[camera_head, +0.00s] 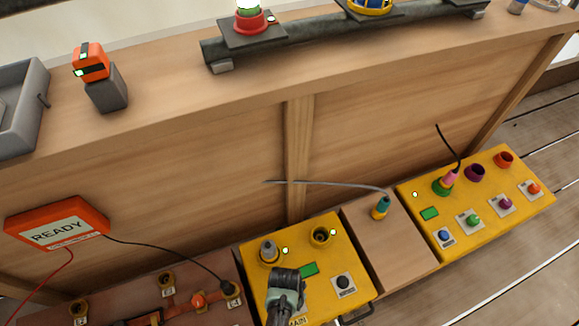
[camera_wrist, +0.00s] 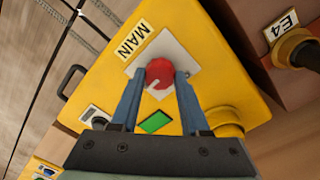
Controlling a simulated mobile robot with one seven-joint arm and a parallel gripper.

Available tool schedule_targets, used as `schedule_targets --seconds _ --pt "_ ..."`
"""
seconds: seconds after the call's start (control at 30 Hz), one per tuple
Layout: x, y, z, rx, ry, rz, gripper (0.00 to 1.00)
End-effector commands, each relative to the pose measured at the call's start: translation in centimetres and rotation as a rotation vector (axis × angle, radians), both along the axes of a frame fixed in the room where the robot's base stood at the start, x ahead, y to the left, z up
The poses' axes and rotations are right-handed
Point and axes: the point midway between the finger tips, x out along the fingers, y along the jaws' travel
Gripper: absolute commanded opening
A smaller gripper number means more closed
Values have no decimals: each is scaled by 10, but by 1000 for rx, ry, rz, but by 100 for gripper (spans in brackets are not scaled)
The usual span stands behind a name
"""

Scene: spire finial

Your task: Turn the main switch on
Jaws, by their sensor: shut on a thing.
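The main switch is a red round knob (camera_wrist: 159,70) on a pale square plate, next to a "MAIN" label (camera_wrist: 134,39) on the yellow panel (camera_wrist: 110,75). A short white line marks the knob's face and runs slantwise. My gripper (camera_wrist: 160,79) has its two blue fingers on either side of the knob and is shut on it. In the head view my gripper (camera_head: 286,290) is over the front left of the yellow panel (camera_head: 345,262) and hides the knob.
The panel also has a green rectangle (camera_head: 309,269), a black button (camera_head: 344,284) and two sockets with lit lamps. A wooden block with a plug (camera_head: 381,206) and a second yellow panel (camera_head: 490,210) stand to the right. An orange "READY" box (camera_head: 57,228) is at left.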

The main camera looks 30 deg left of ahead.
Motion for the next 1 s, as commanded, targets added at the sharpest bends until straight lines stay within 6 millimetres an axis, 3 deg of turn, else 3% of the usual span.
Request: schedule_targets --seconds 0.6,0.63,0.7,0.77,1.0 --pt "0 0 0 0 0 -42 0" --pt "0 0 0 0 0 -42 51" --pt "0 0 0 0 0 -41 63" --pt "0 0 0 0 0 -41 74" --pt "0 0 0 0 0 -40 75"
